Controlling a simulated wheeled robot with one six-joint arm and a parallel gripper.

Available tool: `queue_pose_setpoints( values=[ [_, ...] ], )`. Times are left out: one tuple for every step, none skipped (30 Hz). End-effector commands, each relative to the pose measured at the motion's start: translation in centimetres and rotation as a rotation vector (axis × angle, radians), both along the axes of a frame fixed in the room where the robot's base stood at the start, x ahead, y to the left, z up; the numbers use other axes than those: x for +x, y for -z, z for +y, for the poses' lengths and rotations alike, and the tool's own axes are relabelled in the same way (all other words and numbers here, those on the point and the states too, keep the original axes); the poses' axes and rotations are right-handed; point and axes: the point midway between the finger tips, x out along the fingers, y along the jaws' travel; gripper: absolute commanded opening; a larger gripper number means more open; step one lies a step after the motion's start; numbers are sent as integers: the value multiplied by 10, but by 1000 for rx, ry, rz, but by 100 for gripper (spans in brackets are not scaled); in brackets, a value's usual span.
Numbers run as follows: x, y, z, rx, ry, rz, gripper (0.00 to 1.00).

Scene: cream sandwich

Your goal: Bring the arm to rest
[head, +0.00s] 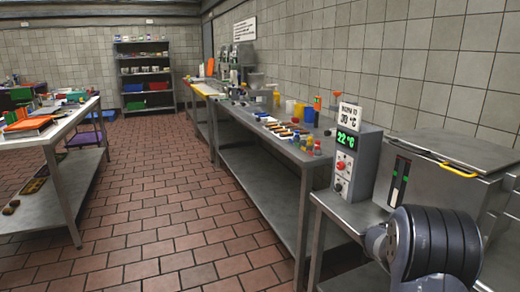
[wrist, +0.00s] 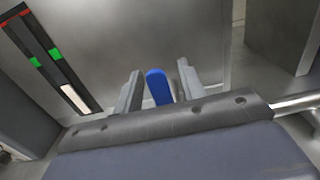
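My arm (head: 432,248) shows at the lower right of the head view, in front of the metal counter end. My gripper is not visible there. In the wrist view, my gripper (wrist: 160,88) has its two grey fingers apart. A blue, round-ended piece (wrist: 158,88) shows between them, with a narrow gap on each side. I cannot tell what it is, and no finger visibly presses on it. A plain metal surface (wrist: 190,35) fills the view beyond the fingers.
A grey control box (head: 352,160) reading 22 °C stands beside a lidded metal unit (head: 455,165) with a yellow handle. A long counter (head: 270,140) with food and bottles runs back along the wall. A table (head: 70,125) stands left; the tiled floor (head: 160,220) between is clear.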

Motion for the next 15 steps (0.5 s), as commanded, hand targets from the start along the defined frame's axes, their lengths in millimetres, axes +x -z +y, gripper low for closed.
queue_pose_setpoints(
  values=[
    [1,2,-8,3,3,-11,38],
    [-1,4,-6,12,1,-34,38],
    [-2,4,-6,23,0,-60,38],
    [-3,4,-6,30,0,-77,38],
    [-4,3,-6,37,0,-94,38],
    [-5,3,-7,44,0,-112,38],
    [-6,3,-7,51,0,-125,38],
    [-6,3,-7,55,0,-135,38],
    [-7,3,-8,60,0,-147,38],
    [-7,2,-8,63,0,-156,38],
    [-8,2,-8,66,0,-162,38],
    [-8,2,-8,69,0,-169,38],
    [-8,1,-8,70,0,-172,38],
    [-8,1,-8,71,0,-174,38],
    [-8,1,-8,72,0,-177,38]
  ],
)
